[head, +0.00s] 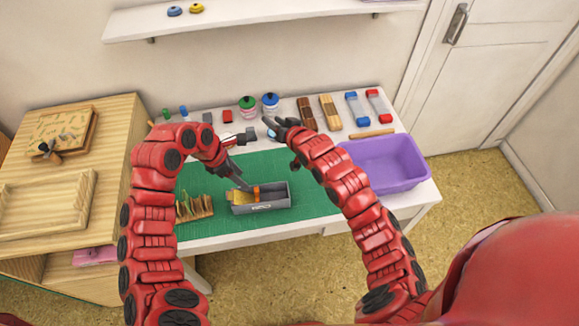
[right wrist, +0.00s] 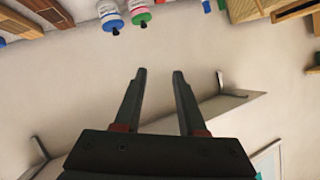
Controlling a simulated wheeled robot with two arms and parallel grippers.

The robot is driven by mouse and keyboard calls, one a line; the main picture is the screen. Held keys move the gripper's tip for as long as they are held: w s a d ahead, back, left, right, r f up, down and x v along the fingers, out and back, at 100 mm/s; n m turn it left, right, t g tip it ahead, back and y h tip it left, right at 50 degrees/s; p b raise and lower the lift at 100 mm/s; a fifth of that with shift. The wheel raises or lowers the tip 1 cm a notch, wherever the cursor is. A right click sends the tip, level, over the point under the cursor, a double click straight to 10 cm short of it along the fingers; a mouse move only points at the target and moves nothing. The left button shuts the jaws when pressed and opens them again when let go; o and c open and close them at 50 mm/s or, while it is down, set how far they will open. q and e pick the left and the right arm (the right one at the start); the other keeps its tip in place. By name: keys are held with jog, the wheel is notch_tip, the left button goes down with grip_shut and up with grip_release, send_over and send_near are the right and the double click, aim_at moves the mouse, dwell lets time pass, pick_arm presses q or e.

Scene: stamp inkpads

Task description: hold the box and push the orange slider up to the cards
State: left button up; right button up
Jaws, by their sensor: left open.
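A grey open box (head: 275,203) with a label on its front sits on the green mat (head: 310,208). Inside it, yellowish cards (head: 240,198) stand at the left, and the orange slider (head: 256,190) stands right of them, apparently close to or touching them. My left gripper (head: 242,184) is open, pointing down over the box's back left part near the cards; I cannot tell whether it touches anything. My right gripper (head: 268,122) is up behind the box, away from it. In the right wrist view its fingers (right wrist: 160,75) are apart with nothing between them.
A wooden holder (head: 196,208) with upright pieces stands just left of the box. A purple bin (head: 385,165) is at the right. Ink bottles (head: 248,104), stamps and coloured blocks line the table's back. The mat right of the box is clear.

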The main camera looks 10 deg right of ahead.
jog(key=s+d+f+g+h, duration=0.25)
jog(key=s+g+h, duration=0.25)
jog(key=s+g, duration=0.8)
jog(key=f, duration=0.6)
jog(key=f+t, duration=0.1)
jog(key=f, duration=0.4)
jog(key=f+t, duration=0.1)
jog(key=f, duration=0.5)
jog(key=shift+w+a+f, duration=0.35)
grip_shut()
